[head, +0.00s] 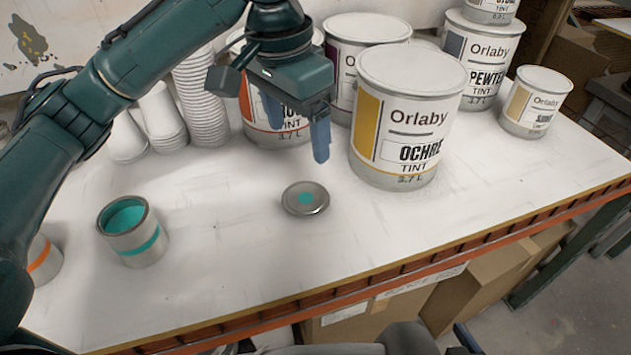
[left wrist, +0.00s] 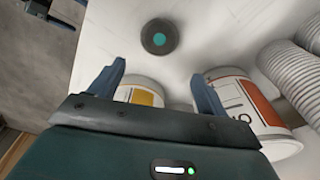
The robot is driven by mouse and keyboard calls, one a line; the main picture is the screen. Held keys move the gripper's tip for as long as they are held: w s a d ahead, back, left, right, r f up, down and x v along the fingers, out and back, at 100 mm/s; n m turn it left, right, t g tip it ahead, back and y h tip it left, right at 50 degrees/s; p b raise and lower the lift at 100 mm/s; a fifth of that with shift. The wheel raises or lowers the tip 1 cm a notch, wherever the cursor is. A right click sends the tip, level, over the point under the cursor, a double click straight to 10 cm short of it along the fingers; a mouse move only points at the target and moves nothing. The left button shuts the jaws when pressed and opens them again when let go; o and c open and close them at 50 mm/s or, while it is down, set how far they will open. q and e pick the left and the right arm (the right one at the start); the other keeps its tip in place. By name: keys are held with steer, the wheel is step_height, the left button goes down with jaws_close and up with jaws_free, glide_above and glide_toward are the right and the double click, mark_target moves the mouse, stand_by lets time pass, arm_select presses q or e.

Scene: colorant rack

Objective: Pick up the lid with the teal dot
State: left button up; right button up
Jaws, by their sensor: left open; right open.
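The lid with the teal dot (head: 305,198) is a small round grey metal lid lying flat on the white table top, dot upward. It also shows in the left wrist view (left wrist: 159,37), beyond the fingers. My left gripper (head: 299,128) is open and empty, above the table and behind the lid, near the Ochre can. Its two blue fingers also show in the left wrist view (left wrist: 160,84), with a wide gap between them. The lid is apart from the fingers.
An open can with teal paint (head: 132,232) stands left of the lid. The large Ochre can (head: 405,118) stands right of my left gripper, and an orange-labelled can (head: 270,128) is behind it. Stacked cups (head: 202,98) stand at the back left. The table is clear around the lid.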

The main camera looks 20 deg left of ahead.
arm_select(q)
glide_above(305, 198)
steer(key=f, duration=0.4)
steer(key=f+b, duration=0.1)
steer(key=f, duration=0.2)
steer(key=shift+s+a, duration=0.1)
steer(key=shift+s, duration=0.2)
steer(key=f, duration=0.5)
steer(key=shift+w+f+b, duration=0.2)
steer(key=shift+f+b, duration=0.15)
arm_select(e)
steer(key=shift+s+f, duration=0.45)
steer(key=shift+f, duration=0.4)
arm_select(q)
steer(key=shift+c, duration=0.6)
steer(key=c, duration=0.5)
arm_select(e)
steer(key=shift+a, duration=0.1)
arm_select(q)
steer(key=shift+r, duration=0.1)
